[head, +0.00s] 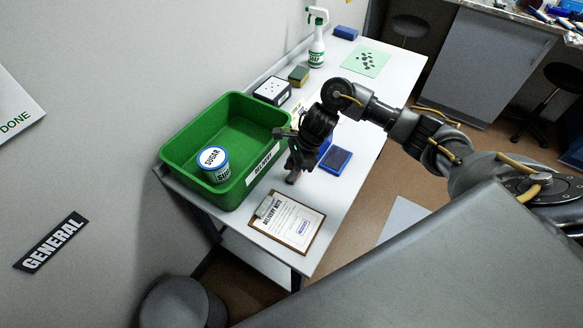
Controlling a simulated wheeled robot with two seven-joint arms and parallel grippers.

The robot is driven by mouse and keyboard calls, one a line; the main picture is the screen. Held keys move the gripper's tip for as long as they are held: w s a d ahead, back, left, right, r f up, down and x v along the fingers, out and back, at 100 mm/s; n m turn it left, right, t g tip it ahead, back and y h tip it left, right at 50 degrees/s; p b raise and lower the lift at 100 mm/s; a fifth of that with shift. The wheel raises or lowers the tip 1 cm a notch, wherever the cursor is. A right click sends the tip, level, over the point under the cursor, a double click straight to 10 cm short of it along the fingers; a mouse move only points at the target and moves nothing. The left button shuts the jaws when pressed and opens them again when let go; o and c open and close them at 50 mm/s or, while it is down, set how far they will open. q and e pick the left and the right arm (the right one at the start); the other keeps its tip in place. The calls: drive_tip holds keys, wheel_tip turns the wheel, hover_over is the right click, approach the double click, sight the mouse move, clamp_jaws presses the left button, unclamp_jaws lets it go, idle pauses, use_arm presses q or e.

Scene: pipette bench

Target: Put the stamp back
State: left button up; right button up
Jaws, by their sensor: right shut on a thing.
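My right gripper (293,162) is shut on the stamp (292,178), a small brownish piece that shows below the fingers. The fingers hide most of it. It is held between the green crate and the ink pad, above the far side of the clipboard. The blue ink pad (338,160) lies open on the table to the right of the gripper. The clipboard with the delivery note (288,220) lies at the near end of the table, with a small blue-edged mark on its paper. My left gripper is out of view.
Behind are a white box (272,91), a sponge (299,75), a spray bottle (317,40), a blue block (346,32) and a spotted green sheet (365,61). The table's right strip is clear.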

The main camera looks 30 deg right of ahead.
drive_tip(key=o, duration=0.9)
drive_tip(key=shift+o, duration=0.2)
drive_tip(key=shift+r+p, duration=0.25)
drive_tip(key=shift+p, duration=0.15)
drive_tip(key=b+v, duration=0.1)
drive_tip(key=v, duration=1)
drive_tip(key=shift+d+r, duration=0.3)
drive_tip(key=shift+s, duration=0.1)
